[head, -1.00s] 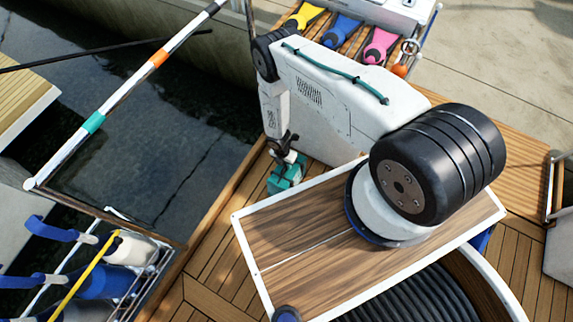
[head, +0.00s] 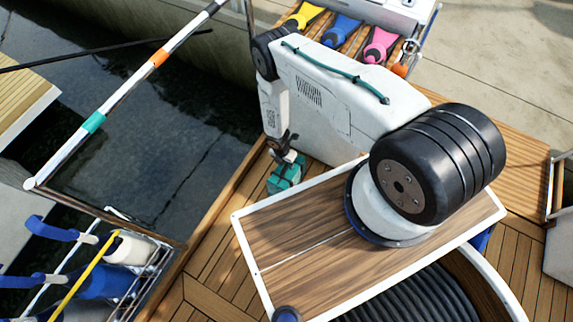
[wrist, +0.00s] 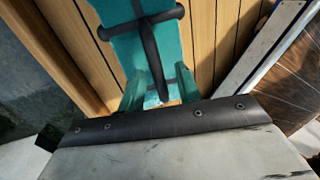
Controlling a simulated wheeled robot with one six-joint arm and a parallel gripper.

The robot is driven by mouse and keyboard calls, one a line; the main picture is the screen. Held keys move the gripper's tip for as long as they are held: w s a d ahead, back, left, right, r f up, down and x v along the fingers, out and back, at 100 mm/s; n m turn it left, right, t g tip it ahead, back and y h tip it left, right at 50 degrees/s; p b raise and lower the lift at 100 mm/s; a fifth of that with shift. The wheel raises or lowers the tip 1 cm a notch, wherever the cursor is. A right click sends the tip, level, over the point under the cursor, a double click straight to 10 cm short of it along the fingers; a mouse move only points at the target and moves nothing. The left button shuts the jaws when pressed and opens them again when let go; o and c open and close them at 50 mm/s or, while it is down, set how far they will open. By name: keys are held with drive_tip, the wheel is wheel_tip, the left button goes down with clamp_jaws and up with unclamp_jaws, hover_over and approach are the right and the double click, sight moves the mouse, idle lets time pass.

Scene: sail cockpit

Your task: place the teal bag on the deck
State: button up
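My gripper (head: 287,161) is right above the bag in the head view. In the wrist view the two green fingers of my gripper (wrist: 161,72) stand apart, with a black strap between them and a gap beside it. Whether the bag's underside touches the deck is hidden.
The deck edge and dark water (head: 150,150) lie to the left. A rack with blue items (head: 100,282) is at lower left.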

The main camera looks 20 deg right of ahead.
drive_tip(key=w+r+m+t, duration=0.1)
drive_tip(key=w+r+m, duration=0.35)
drive_tip(key=r, duration=1.25)
drive_tip(key=w+r+m, duration=0.1)
drive_tip(key=w+r, duration=0.7)
drive_tip(key=r, duration=0.8)
wheel_tip(320, 180, up, 26)
drive_tip(key=s+d+f+m+h, duration=0.1)
drive_tip(key=s+d+m, duration=0.15)
drive_tip(key=m, duration=0.35)
drive_tip(key=s+d+r+m+t, duration=0.1)
drive_tip(key=s+r+m, duration=0.2)
drive_tip(key=s+r, duration=0.45)
drive_tip(key=s+d+r+m, duration=0.1)
drive_tip(key=s+r+m, duration=0.3)
drive_tip(key=r, duration=0.7)
drive_tip(key=s+r+m+y, duration=0.1)
drive_tip(key=s+r+m, duration=0.2)
drive_tip(key=s, duration=0.7)
drive_tip(key=s+a+r+m+t+y, duration=0.1)
drive_tip(key=s+r+m, duration=0.2)
drive_tip(key=s, duration=0.7)
drive_tip(key=shift+s+r+m, duration=0.35)
drive_tip(key=shift+r, duration=0.6)
